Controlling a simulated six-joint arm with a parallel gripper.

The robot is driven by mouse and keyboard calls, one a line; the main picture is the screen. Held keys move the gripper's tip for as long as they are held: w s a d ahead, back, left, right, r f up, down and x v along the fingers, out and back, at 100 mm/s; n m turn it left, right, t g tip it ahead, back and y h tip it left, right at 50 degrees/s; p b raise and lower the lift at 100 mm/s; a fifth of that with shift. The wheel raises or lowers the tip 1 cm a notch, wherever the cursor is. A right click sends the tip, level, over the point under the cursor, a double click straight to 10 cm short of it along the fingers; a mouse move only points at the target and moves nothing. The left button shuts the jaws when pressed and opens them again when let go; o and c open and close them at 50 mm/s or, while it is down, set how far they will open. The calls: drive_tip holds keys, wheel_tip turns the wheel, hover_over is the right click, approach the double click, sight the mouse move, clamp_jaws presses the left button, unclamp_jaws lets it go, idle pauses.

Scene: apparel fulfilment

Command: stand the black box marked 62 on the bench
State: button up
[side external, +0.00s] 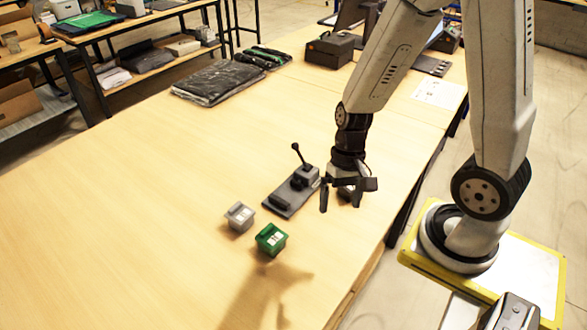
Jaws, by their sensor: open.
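No number 62 is legible, so I cannot say for certain which thing is the black box. A small dark object (346,195) shows partly under my gripper (346,197) and may be it; most of it is hidden by the fingers. My gripper is open and points down over the bench (150,210), right of the grey fixture. I cannot tell whether the fingers touch the dark object. A grey box (240,216) and a green box (271,239), both with white labels on top, stand on the bench to the lower left.
A grey fixture plate (284,204) with an upright black-knobbed lever lies just left of my gripper. Dark bagged garments (218,82) and a larger dark case (330,49) lie at the back. The bench's left and front are clear; its right edge is close.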

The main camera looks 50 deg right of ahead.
drive_tip(key=w+r+n+t+h, duration=0.3)
drive_tip(key=w+r+n+t, duration=0.1)
drive_tip(key=w+r+n, duration=0.1)
drive_tip(key=shift+w+d+r+n+h, duration=0.2)
drive_tip(key=shift+w+n+h, duration=0.1)
drive_tip(key=shift+n, duration=0.5)
